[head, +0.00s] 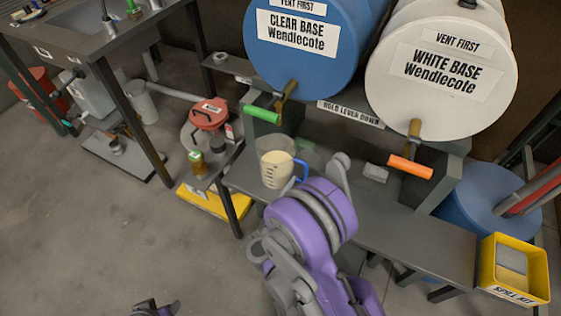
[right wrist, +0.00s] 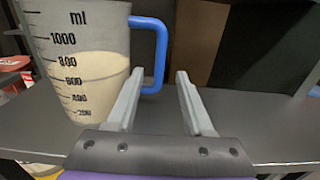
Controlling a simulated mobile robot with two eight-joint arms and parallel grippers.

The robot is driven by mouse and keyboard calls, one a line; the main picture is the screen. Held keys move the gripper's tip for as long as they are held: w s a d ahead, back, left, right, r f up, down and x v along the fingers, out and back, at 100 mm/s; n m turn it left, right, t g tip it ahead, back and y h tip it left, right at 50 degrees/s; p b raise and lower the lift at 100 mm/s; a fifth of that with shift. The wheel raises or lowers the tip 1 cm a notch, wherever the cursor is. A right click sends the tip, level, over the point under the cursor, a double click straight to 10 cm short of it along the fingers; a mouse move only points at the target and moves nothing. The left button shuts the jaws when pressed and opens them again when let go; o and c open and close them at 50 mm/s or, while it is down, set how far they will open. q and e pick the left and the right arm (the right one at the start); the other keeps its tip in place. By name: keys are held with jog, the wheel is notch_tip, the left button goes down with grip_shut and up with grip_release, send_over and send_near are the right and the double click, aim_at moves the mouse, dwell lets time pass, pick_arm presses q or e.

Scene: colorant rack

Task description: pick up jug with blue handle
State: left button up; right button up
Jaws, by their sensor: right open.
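The clear jug (head: 274,163) with a blue handle (head: 302,171) stands upright on the grey shelf, partly filled with cream liquid. In the right wrist view the jug (right wrist: 85,75) fills the left side, with its blue handle (right wrist: 161,50) facing right. My right gripper (right wrist: 160,75) is open and empty. Its fingertips point toward the lower end of the handle, which appears between them. I cannot tell whether they touch it. In the head view my right wrist hides the fingers. A small part of my left gripper (head: 155,308) shows at the bottom edge; its jaws are unclear.
A blue drum (head: 300,75) with a green lever (head: 262,113) and a white drum (head: 437,105) with an orange lever (head: 410,167) lie above the shelf. A red-lidded container (head: 208,113) stands left. A yellow spill kit box (head: 541,290) sits right. The shelf right of my wrist is mostly clear.

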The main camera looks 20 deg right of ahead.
jog(key=b+x, duration=0.1)
jog(key=x, duration=0.6)
jog(key=shift+w+d+f, duration=0.1)
jog(key=shift+w+d, duration=0.1)
jog(key=shift+w, duration=0.05)
grip_shut()
dwell(1.1)
